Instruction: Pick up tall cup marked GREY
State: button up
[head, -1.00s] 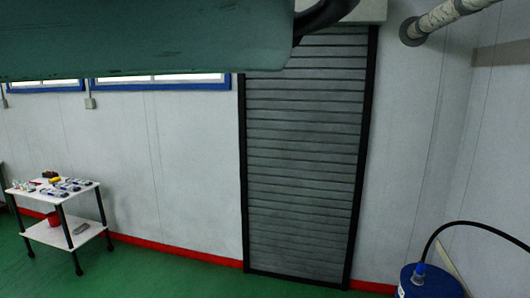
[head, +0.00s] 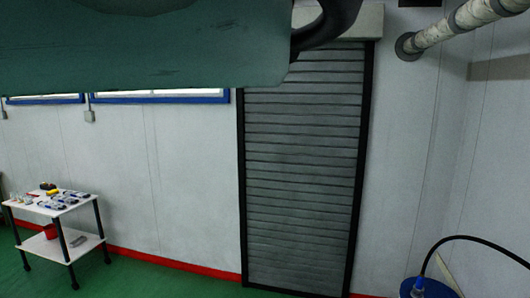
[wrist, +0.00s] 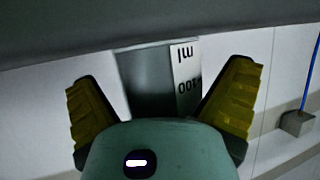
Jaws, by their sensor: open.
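In the wrist view, a grey, metallic-looking vessel (wrist: 145,80) shows between the two yellow fingers of my gripper (wrist: 164,85). It has a white label (wrist: 186,76) with dark characters that look upside down, including "ml" and zeros; I cannot read GREY on it. The fingers stand apart, one on each side, with visible gaps to the vessel. The vessel's lower part in the picture is hidden behind the gripper's green body. I cannot make out a cup marked GREY in the head view, where the gripper itself does not show.
A small white two-shelf cart (head: 60,211) with several small items stands at the left by the wall. A grey shutter (head: 300,170) is ahead. A blue drum (head: 432,288) with a black hose is at lower right. Green floor between them is clear.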

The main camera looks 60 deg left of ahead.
jog(key=shift+w+f, duration=0.1)
jog(key=shift+w, duration=0.2)
jog(key=shift+s+d, duration=0.1)
jog(key=c, duration=1.2)
